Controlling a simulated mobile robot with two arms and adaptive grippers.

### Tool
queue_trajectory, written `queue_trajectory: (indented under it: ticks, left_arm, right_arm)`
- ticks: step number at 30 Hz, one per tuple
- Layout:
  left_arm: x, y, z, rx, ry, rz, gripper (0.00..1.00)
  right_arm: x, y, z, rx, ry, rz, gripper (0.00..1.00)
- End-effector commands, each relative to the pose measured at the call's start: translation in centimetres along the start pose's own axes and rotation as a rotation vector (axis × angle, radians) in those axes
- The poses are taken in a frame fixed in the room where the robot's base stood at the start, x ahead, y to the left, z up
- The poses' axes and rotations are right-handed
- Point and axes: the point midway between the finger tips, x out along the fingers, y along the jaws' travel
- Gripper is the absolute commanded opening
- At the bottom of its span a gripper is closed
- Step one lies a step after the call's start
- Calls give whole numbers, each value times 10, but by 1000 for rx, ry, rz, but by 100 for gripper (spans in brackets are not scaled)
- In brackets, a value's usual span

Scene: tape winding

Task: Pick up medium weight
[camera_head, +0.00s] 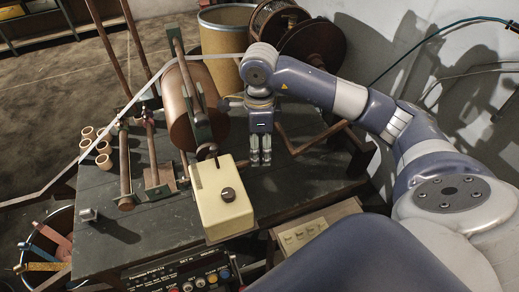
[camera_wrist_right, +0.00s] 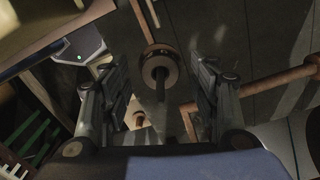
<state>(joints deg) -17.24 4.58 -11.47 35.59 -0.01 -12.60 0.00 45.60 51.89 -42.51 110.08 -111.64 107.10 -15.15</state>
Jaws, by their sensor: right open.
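My right gripper (camera_head: 260,160) hangs fingers-down over the dark table, just behind the cream box with the dark knob. In the right wrist view the two fingers (camera_wrist_right: 162,100) are apart, with nothing held between them. A round copper-brown piece (camera_wrist_right: 159,57) with a dark centre and a rod shows between and beyond the fingers, apart from them. I cannot tell whether it is the medium weight. No piece in the head view is clearly marked as the medium weight. My left gripper is not in view.
The cream box (camera_head: 222,205) stands at the table's front, close to the right gripper. A large brown roll (camera_head: 190,105) on a stand is to its left. Several cream tape cores (camera_head: 103,147) and a small metal block (camera_head: 88,214) are at the left. A brown bent bar (camera_head: 315,140) lies to the right.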

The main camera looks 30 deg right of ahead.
Motion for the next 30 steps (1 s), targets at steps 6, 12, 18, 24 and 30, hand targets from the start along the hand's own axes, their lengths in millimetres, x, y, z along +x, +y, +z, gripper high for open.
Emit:
queue_trajectory:
  ticks: [6, 12, 18, 24, 30]
  left_arm:
    - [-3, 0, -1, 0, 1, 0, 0]
    - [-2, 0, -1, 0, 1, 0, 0]
    - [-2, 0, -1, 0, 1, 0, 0]
    - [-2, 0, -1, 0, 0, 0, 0]
    - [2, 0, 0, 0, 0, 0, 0]
  right_arm:
    - [11, 0, 0, -1, -1, -1, 56]
    - [11, 0, 0, -1, -1, -1, 40]
    - [10, 0, 0, -1, -1, 0, 3]
    - [10, 0, 0, -1, -1, -1, 3]
    - [-2, -1, 1, -1, -3, -5, 3]
